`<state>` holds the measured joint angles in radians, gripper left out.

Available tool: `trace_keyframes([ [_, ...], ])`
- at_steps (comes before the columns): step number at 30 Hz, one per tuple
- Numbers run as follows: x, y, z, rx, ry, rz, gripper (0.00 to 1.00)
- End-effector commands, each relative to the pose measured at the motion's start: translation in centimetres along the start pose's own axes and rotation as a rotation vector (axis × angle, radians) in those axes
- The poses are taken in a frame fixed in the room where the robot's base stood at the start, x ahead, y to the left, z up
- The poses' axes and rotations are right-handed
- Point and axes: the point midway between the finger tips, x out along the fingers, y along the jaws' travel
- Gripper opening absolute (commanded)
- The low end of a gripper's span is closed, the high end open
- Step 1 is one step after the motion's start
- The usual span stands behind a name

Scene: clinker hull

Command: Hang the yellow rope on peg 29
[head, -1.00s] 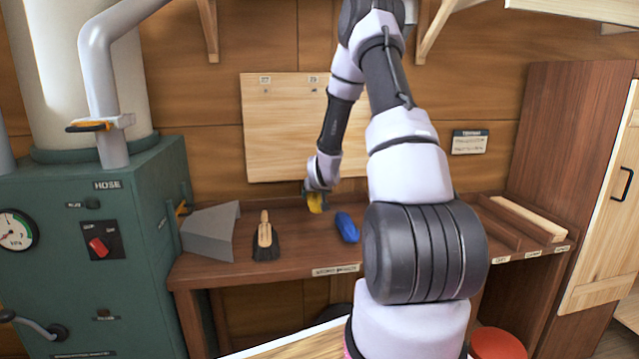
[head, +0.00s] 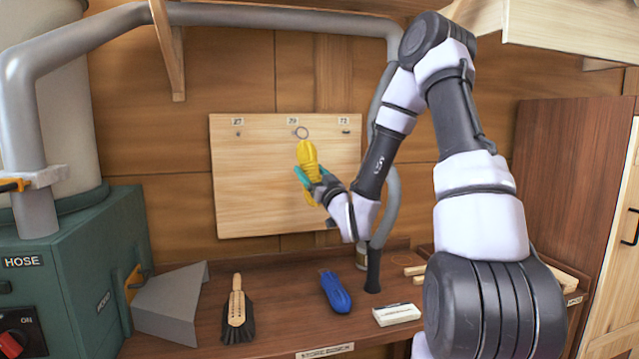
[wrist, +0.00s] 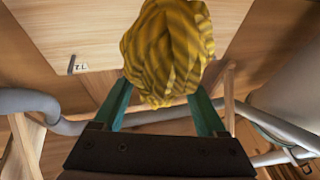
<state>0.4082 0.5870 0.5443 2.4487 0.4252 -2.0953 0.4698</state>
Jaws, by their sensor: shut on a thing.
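The yellow rope (head: 308,160) is a coiled bundle held upright in front of the wooden peg board (head: 245,190). A thin grey ring (head: 301,132) shows at the rope's top, just below the board's middle label (head: 292,121), which seems to read 29. The ring covers the peg there, and I cannot tell whether it is around the peg or in front of it. My gripper (head: 311,176) has its teal fingers shut on the rope's lower part. In the wrist view the rope (wrist: 168,50) fills the space between the fingers (wrist: 160,100) and hides the ring.
Pegs under the left label (head: 238,134) and right label (head: 346,131) look bare. A grey pipe (head: 392,200) runs down right of the board.

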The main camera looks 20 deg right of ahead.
Motion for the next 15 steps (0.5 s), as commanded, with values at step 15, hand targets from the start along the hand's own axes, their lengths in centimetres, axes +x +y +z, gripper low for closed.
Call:
trace_keyframes([
  [15, 2.4, 0.7, 1.2, -0.001, 0.001, 0.000, 0.05],
])
